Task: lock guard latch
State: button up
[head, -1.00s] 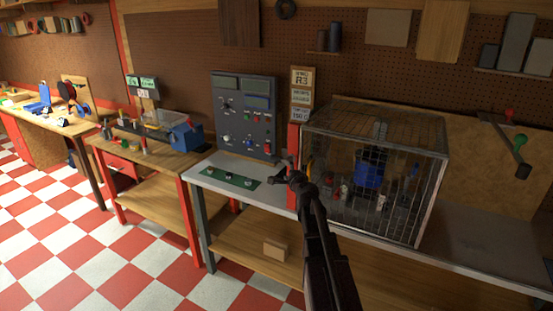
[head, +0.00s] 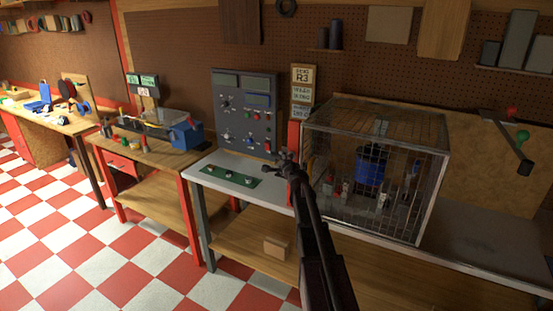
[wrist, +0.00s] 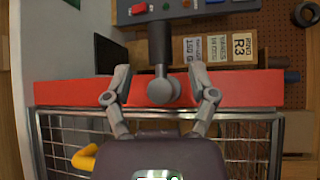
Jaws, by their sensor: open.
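The guard is a wire mesh cage (head: 428,190) on the bench, with a red upright bar (head: 293,135) along its left front edge. In the wrist view the red bar (wrist: 250,88) runs across the picture, with the mesh below it. A dark grey lever with a round end (wrist: 162,90), apparently the latch, lies over the bar. My gripper (wrist: 160,97) is open, with one finger on each side of the round end; I see gaps on both sides. In the head view my gripper (head: 281,166) is at the cage's left front edge, and my arm hides the latch.
A control panel (head: 245,115) with knobs and buttons stands behind the bench, left of the cage. A green board (head: 232,176) lies on the bare bench top. A blue bucket-like part (head: 370,165) is inside the cage. A yellow part (wrist: 85,157) shows near the mesh.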

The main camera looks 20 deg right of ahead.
aim_at(279, 157)
jog(key=shift+w+d+f+b, duration=0.1)
jog(key=shift+w+f, duration=0.05)
jog(key=shift+w, duration=0.8)
jog(key=shift+w+d+f+b, duration=0.1)
jog(key=shift+w+d+b, duration=0.05)
jog(key=shift+w, duration=0.85)
jog(key=shift+w+d+f+b, duration=0.1)
jog(key=shift+w+f, duration=0.05)
jog(key=shift+w, duration=0.8)
grip_shut()
jog(key=shift+a, duration=0.2)
jog(key=shift+s+d, duration=0.1)
jog(key=shift+d, duration=0.2)
